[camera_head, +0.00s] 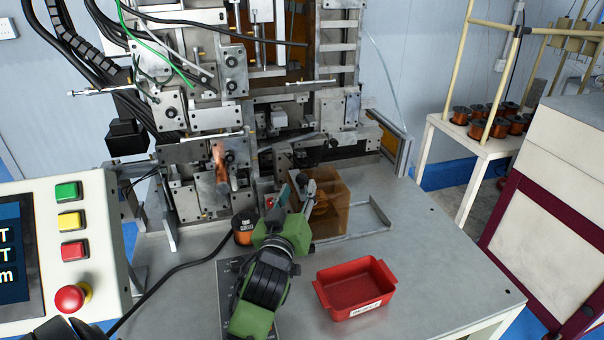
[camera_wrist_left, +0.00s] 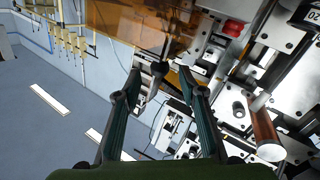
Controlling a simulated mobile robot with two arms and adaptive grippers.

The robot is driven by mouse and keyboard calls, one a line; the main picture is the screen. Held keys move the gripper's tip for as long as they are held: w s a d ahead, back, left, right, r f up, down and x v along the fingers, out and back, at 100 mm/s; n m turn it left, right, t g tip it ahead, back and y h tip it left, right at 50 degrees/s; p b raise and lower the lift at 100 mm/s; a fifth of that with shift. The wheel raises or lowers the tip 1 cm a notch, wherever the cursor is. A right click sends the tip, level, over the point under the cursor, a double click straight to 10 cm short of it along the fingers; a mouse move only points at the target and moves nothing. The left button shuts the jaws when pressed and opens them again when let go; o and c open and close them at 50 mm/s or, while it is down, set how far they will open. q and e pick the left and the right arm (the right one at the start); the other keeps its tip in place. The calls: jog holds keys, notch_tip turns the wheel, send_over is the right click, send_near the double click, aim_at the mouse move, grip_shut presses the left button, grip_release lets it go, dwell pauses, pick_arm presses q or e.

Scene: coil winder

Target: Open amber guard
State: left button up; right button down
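The amber guard (camera_head: 333,207) is a see-through amber box on the table at the foot of the winding machine. My left gripper (camera_head: 298,193) is at its left side, with green-grey fingers pointing toward the machine. In the left wrist view the fingers (camera_wrist_left: 161,78) are spread apart. The amber guard's panel (camera_wrist_left: 125,22) shows beyond their tips, with a dark stem and small knob near the gap between them. I cannot tell whether a finger touches the guard.
A red bin (camera_head: 354,288) stands on the table at front right. A copper spool (camera_head: 244,228) is left of the gripper. The control panel (camera_head: 62,250) with buttons is at the left. The coil winder (camera_head: 215,120) rises behind.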

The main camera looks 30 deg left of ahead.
aim_at(301, 183)
pick_arm(q)
jog(key=p+x, duration=0.1)
jog(key=x, duration=0.4)
jog(key=shift+w+a, duration=0.15)
jog(key=shift+w, duration=0.2)
grip_shut()
